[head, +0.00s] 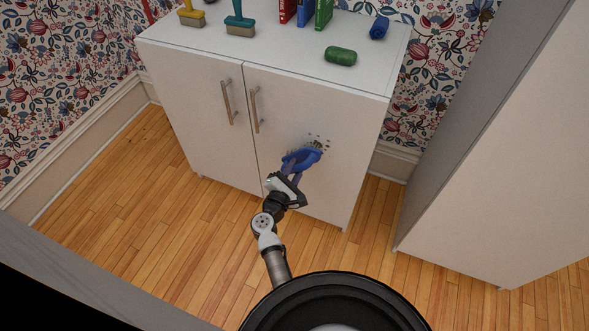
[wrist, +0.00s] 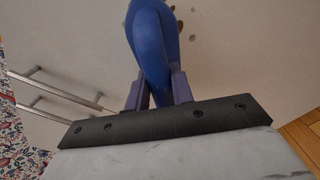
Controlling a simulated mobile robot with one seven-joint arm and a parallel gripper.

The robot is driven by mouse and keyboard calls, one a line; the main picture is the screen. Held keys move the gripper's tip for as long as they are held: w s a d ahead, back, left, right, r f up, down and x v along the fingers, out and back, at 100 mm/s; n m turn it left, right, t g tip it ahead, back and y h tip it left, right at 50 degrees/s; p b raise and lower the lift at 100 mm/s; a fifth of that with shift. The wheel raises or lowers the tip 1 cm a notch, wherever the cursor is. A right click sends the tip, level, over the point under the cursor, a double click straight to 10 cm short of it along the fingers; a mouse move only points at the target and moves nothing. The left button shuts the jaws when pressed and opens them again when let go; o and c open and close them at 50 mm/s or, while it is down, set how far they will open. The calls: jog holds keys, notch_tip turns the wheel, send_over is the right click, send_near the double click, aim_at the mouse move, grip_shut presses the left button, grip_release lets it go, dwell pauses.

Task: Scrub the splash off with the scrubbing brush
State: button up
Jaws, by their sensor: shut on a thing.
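The splash (head: 317,141) is a patch of dark specks on the right door of a white cabinet. A few specks also show at the top of the wrist view (wrist: 179,11). My gripper (head: 291,170) is shut on a blue scrubbing brush (head: 302,159), just below and left of the splash. In the wrist view the brush (wrist: 152,42) sits between the two purple fingers and points away toward the door. Its bristles are hidden, and I cannot tell whether it touches the door. The brush covers part of the area around the splash.
The white cabinet (head: 215,150) has two bar handles (head: 256,110) left of the splash. On its top stand yellow (head: 191,15) and teal (head: 239,20) brushes, several books (head: 305,12), a green roll (head: 340,56) and a blue roll (head: 379,27). A tall cabinet (head: 500,150) stands right; wooden floor lies clear left.

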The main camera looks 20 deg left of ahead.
jog(key=shift+w+b, duration=0.35)
jog(key=shift+w, duration=0.6)
jog(key=shift+d, duration=0.1)
jog(key=d+b, duration=0.1)
jog(key=d, duration=0.6)
jog(key=shift+s, duration=0.15)
dwell(0.4)
